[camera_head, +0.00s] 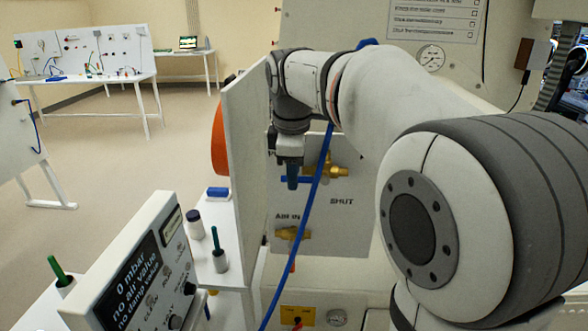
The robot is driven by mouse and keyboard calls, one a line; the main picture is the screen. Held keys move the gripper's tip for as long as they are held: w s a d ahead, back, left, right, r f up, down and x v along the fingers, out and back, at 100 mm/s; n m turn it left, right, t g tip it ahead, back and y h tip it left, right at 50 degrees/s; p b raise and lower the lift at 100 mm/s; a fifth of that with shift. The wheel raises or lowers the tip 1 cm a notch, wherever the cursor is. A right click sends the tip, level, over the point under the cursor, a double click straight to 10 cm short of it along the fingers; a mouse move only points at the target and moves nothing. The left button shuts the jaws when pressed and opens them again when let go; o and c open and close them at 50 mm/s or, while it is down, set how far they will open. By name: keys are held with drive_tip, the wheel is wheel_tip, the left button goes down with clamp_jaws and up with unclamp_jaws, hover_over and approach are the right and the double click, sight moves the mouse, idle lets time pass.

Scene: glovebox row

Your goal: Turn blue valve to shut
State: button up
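The blue valve has a blue lever (312,179) lying roughly level on a brass body (333,170), on a grey panel (345,228). A "SHUT" label is printed below and to the right of the lever, and "AIR IN" stands lower left by another brass fitting (290,233). My gripper (291,182) points down at the lever's left end and covers part of it. Its fingers are small and dark, so I cannot tell whether they are open, or touch the lever.
A blue hose (304,215) hangs in front of the panel. An upright pale board (246,150) stands close left of my gripper. A control box reading "0 mbar" (140,270) is at front left. A pressure gauge (431,58) is above. Open floor lies at left.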

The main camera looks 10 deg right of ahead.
drive_tip(key=shift+c, duration=0.2)
clamp_jaws()
